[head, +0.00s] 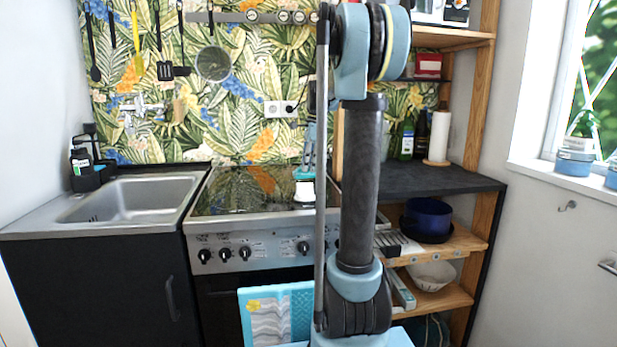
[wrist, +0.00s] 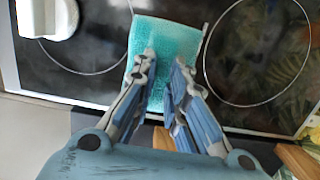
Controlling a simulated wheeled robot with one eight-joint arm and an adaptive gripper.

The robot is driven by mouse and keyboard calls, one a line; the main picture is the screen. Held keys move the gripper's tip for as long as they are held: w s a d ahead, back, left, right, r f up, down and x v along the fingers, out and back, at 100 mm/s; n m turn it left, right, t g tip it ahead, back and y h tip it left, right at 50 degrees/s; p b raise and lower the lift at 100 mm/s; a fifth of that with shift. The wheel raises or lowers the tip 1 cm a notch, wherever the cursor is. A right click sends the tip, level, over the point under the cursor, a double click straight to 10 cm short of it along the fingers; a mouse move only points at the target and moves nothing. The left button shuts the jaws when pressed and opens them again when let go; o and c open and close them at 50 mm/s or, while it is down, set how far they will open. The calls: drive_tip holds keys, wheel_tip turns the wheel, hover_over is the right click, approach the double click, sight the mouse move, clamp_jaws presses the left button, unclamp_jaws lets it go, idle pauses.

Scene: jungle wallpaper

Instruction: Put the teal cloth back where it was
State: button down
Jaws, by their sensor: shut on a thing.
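The teal cloth (wrist: 165,45) lies at the black glass stovetop in the wrist view, with its upper part spread flat between two burner rings. My gripper (wrist: 165,62) is over its middle, with its narrowly spaced fingers shut on the cloth. The pinched part is hard to see between the fingertips. In the head view my gripper (head: 309,148) reaches down over the back right of the stove, partly behind my arm. A small strip of the teal cloth (head: 303,174) shows beneath it.
A white object (wrist: 48,18) stands on the stovetop beside the cloth; it also shows in the head view (head: 304,191). The sink (head: 130,200) is left of the stove. Shelves with bottles (head: 405,140) and a paper roll (head: 438,137) stand right. The left stovetop (head: 240,190) is clear.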

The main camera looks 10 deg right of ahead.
sight(309, 173)
drive_tip(key=shift+f, duration=1.85)
drive_tip(key=c, duration=1.6)
unclamp_jaws()
drive_tip(key=shift+r, duration=0.1)
drive_tip(key=r, duration=0.4)
drive_tip(key=d+r, duration=0.1)
drive_tip(key=r, duration=0.6)
drive_tip(key=shift+d+r, duration=0.4)
drive_tip(key=shift+s, duration=0.15)
